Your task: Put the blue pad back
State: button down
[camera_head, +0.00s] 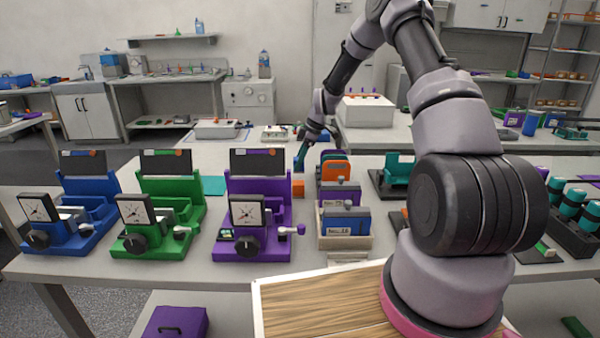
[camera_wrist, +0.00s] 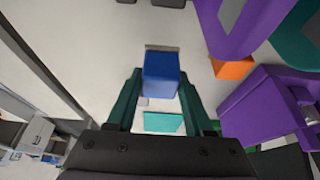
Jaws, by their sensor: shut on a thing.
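My gripper (camera_head: 300,160) is over the table behind the purple station, its teal fingers pointing down. In the wrist view my gripper (camera_wrist: 161,88) is shut on a small blue block, the blue pad (camera_wrist: 161,70), which sits between the fingertips. A bit of the blue pad (camera_head: 297,166) shows at the fingertips in the head view, too small to tell whether it touches the table. A flat teal pad (camera_head: 213,185) lies on the table between the green and purple stations. A teal patch (camera_wrist: 164,122) also shows between the fingers in the wrist view.
An orange block (camera_head: 298,188) stands just in front of my gripper. The purple station (camera_head: 256,215) is front left of it, with green (camera_head: 155,220) and blue (camera_head: 68,215) stations further left. A rack of coloured cases (camera_head: 345,240) stands at right. The table behind the stations is mostly clear.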

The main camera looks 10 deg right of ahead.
jog(key=shift+f, duration=1.95)
jog(key=shift+f, duration=0.15)
jog(key=shift+c, duration=1.4)
grip_release()
